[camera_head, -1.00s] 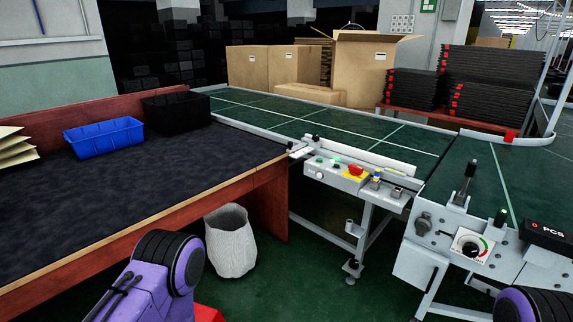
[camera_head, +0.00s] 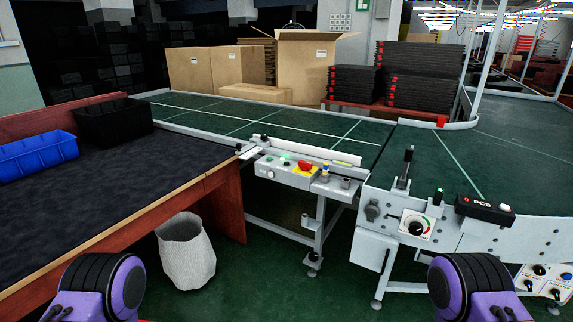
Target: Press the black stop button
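A grey control box (camera_head: 287,177) is fixed to the near side of the conveyor (camera_head: 290,129), left of centre. Only purple and black parts of my two arms show at the bottom left and bottom right. Both grippers are out of view, and nothing of mine touches the box.
A dark-topped table (camera_head: 100,195) with a blue bin (camera_head: 38,157) and a black bin (camera_head: 113,123) stands at left. A pale waste basket (camera_head: 186,253) is on the floor. A speed dial (camera_head: 416,226) and another switch box (camera_head: 541,283) are at right. Green floor lies in front.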

